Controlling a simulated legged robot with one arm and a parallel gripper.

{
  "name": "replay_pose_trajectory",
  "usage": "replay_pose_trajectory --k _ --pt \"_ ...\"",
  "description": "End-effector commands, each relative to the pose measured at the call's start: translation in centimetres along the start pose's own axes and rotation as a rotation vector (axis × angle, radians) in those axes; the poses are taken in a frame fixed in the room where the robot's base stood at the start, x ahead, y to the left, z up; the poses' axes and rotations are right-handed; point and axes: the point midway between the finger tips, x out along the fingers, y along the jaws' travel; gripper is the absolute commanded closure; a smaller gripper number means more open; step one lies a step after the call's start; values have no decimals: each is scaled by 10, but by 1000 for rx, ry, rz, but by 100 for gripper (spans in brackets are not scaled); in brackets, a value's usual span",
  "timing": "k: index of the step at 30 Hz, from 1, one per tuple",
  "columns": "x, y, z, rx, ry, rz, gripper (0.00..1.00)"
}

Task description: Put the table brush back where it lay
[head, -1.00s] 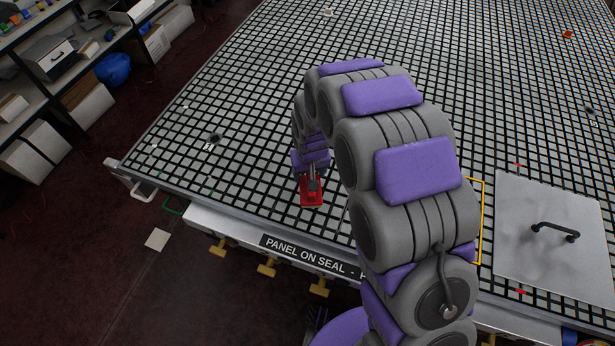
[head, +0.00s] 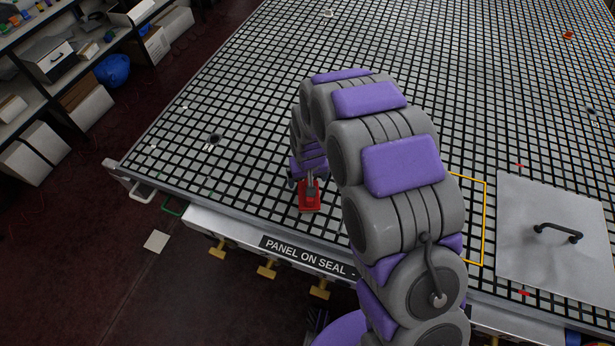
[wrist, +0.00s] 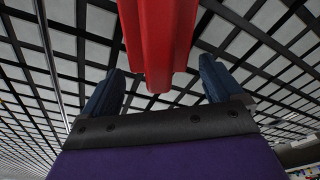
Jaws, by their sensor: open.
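The table brush (head: 309,200) is red and appears to rest on the grid table (head: 250,120) near its front edge, left of the arm's upper links. In the wrist view its red handle (wrist: 158,40) comes in from the top, between the two dark blue fingers. My gripper (wrist: 160,88) is open around the handle, with a gap on both sides. In the head view the gripper (head: 308,178) is at the brush's upper end. The bristles are hidden.
A yellow outline (head: 484,222) is on the table, partly behind my arm. Right of it lies a grey panel (head: 530,255) with a black handle (head: 558,231). The grid left of the brush is mostly clear.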

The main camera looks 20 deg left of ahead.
Motion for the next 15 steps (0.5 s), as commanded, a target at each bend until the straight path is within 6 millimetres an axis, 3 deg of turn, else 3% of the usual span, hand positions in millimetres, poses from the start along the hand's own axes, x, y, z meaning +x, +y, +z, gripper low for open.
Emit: replay_pose_trajectory --k 8,15 --pt "-2 0 0 0 1 0 7" --pt "-27 1 -1 0 6 -1 7"
